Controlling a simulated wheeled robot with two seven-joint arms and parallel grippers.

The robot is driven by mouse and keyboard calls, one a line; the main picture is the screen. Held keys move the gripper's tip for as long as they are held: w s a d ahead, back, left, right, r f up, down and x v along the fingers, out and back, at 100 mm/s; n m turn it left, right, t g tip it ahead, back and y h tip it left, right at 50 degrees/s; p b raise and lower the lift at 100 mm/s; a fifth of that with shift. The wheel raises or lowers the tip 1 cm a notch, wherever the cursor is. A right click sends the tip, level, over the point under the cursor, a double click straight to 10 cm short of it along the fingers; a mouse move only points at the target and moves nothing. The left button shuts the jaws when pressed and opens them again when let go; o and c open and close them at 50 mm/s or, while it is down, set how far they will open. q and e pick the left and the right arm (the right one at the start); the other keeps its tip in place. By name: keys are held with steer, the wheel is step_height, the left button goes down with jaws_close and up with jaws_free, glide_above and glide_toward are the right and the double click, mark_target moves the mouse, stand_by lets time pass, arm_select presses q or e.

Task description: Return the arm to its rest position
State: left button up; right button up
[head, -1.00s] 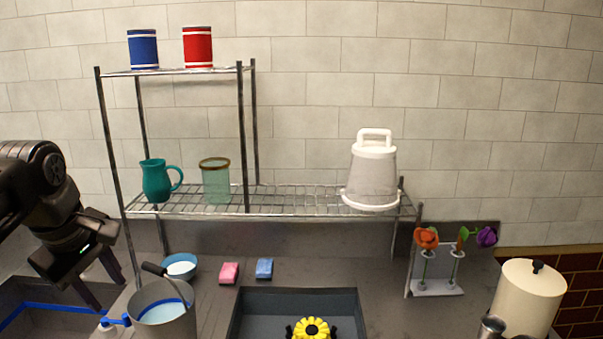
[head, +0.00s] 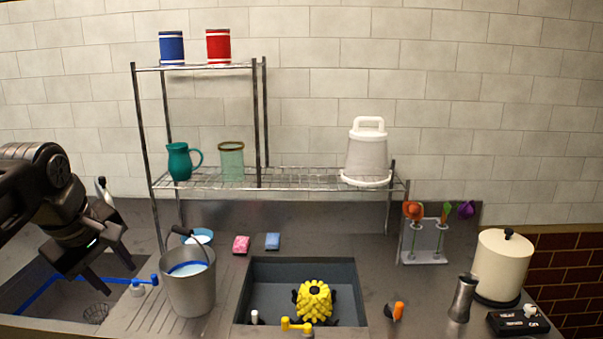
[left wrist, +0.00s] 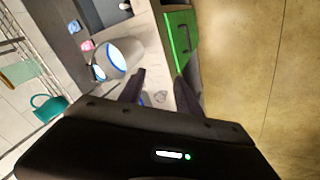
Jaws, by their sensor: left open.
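My left arm comes in from the left in the head view. Its left gripper (head: 95,290) is open and empty, with fingers pointing down over the left sink basin. It is to the left of the metal bucket (head: 188,285) and apart from it. In the left wrist view the two dark fingers (left wrist: 158,88) are spread with nothing between them. The bucket (left wrist: 122,58) shows beyond them there. My right gripper is not in view.
A wire shelf (head: 290,180) stands at the back with a teal pitcher (head: 180,162) and a white lidded container (head: 366,155). A yellow flower (head: 315,300) sits in the middle basin (head: 255,290). A flower rack (head: 425,243) and cream canister (head: 502,265) stand at the right.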

arm_select(q)
steer(key=w+d+f+m+t+h, duration=0.2)
steer(key=w+d+f+m+t, duration=0.1)
steer(key=w+d+f+m, duration=0.5)
steer(key=w+d+f+m+h, duration=0.1)
steer(key=d+f, duration=0.3)
steer(key=f, duration=0.8)
steer(key=d+f+h, duration=0.1)
steer(key=d+f, duration=0.4)
steer(key=f, duration=0.7)
steer(key=s+d+f+m+g, duration=0.1)
steer(key=s+d+f+g, duration=0.3)
steer(key=s+f, duration=1)
steer(key=s+d+f+g, duration=0.1)
steer(key=s+d+f, duration=0.1)
steer(key=s+f, duration=0.3)
steer(key=s+d+f+g, duration=0.2)
steer(key=s+f, duration=0.3)
steer(key=s, duration=0.6)
steer(key=shift+d+f+m+h, duration=0.3)
steer(key=shift+d+f, duration=0.05)
steer(key=shift+d, duration=0.5)
